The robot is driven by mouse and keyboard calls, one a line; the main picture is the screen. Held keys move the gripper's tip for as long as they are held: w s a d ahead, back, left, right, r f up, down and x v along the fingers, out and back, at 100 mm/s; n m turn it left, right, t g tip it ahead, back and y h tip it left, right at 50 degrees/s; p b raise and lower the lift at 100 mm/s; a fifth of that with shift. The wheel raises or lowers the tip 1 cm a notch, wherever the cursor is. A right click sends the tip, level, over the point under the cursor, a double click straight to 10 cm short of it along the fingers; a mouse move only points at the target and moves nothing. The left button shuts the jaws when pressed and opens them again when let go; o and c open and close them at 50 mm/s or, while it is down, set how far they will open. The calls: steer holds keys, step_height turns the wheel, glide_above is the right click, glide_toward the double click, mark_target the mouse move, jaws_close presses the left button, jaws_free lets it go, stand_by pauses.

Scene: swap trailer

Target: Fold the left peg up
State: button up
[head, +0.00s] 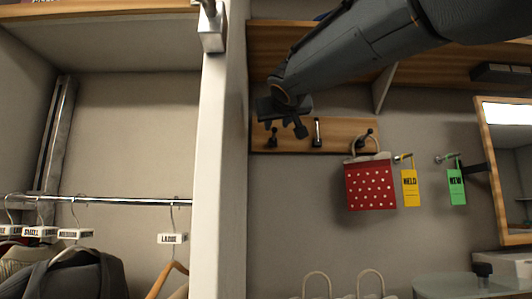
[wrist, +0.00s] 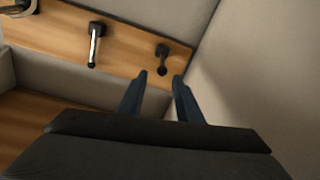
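The left peg (head: 272,137) is a short dark hook at the left end of a wooden peg board (head: 294,138), just below my gripper (head: 285,121) in the head view. In the wrist view, the left peg (wrist: 162,58) shows as the dark peg at the right, just beyond my two fingertips (wrist: 160,75) and between their lines. The fingers are apart and nothing is between them. I cannot tell whether a finger touches the peg. The middle peg (head: 317,132) has a silver arm lying along the board; it also shows in the wrist view (wrist: 95,42).
A red dotted bag (head: 370,186) hangs from the right peg (head: 366,134). Yellow (head: 410,188) and green (head: 456,187) tags hang further right. A white post (head: 223,150) stands close left of the board. A shelf (head: 275,52) is above it.

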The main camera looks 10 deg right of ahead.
mark_target(275, 131)
steer(key=shift+s+f+b, duration=0.15)
steer(key=shift+f+b, duration=0.2)
steer(key=shift+f, duration=0.15)
steer(key=shift+w+d+p, duration=0.2)
steer(key=shift+w+p, duration=0.2)
steer(key=shift+w, duration=0.85)
steer(key=shift+w+d+p, duration=0.15)
steer(key=shift+w+p, duration=0.2)
steer(key=shift+w, duration=0.95)
steer(key=shift+w+d+p, duration=0.2)
steer(key=shift+w+p, duration=0.2)
steer(key=shift+w, duration=0.85)
jaws_close()
